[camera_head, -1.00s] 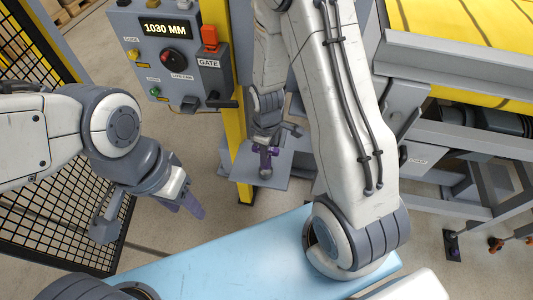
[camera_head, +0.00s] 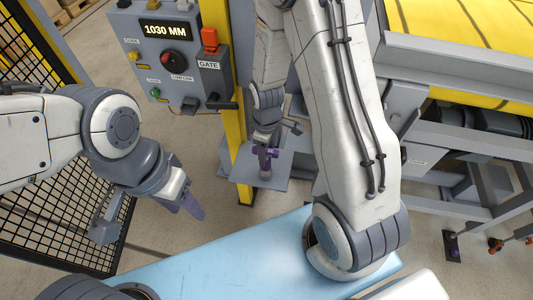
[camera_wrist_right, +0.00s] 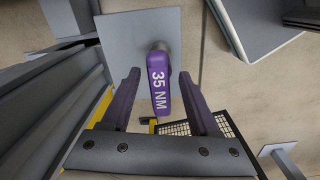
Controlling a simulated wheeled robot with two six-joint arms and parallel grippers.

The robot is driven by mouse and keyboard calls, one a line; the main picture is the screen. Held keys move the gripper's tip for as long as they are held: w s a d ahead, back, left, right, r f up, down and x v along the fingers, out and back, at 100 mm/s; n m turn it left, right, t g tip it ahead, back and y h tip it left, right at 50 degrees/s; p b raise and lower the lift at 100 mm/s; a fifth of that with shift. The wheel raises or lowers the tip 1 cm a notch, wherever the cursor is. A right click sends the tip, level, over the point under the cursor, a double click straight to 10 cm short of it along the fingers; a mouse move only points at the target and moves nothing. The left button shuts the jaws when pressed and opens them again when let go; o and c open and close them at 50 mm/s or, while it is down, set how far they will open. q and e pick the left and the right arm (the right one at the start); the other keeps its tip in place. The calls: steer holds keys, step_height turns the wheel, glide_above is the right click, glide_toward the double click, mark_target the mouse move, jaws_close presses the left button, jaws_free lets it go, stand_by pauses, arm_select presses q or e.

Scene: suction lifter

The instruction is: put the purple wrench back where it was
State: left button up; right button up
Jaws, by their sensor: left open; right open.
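The purple wrench (camera_wrist_right: 160,85), marked "35 NM", has its handle toward the right wrist camera. Its far end meets a round grey piece over a grey plate (camera_wrist_right: 118,30). The plate also shows in the head view (camera_head: 277,178). My right gripper (camera_wrist_right: 158,76) is open, its purple fingers on either side of the handle with gaps visible on both sides. In the head view my right gripper (camera_head: 266,155) is above the plate, and the wrench is hard to tell from the fingers. My left gripper (camera_head: 188,204) is open and empty, away at the left.
A control box (camera_head: 177,55) reading "1030 MM" hangs beside a yellow post (camera_head: 238,120). A black mesh fence (camera_head: 60,195) stands at the left. A grey and yellow lift table (camera_head: 455,70) is at the right. A light blue surface (camera_head: 215,262) lies in front.

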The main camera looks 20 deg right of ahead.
step_height(320, 180, up, 10)
steer(key=shift+a+r+p, duration=0.1)
steer(key=shift+r+p, duration=0.1)
steer(key=shift+p, duration=0.6)
steer(key=s+a+r+m, duration=0.1)
steer(key=s+a+r, duration=0.4)
steer(key=s, duration=0.4)
steer(key=s+a+r+y, duration=0.1)
steer(key=s+a+r, duration=0.5)
steer(key=s, duration=0.3)
steer(key=shift+a+m, duration=0.4)
steer(key=shift+a, duration=0.35)
steer(key=shift+r, duration=0.1)
step_height(320, 180, up, 9)
steer(key=p, duration=0.8)
steer(key=shift+p, duration=0.4)
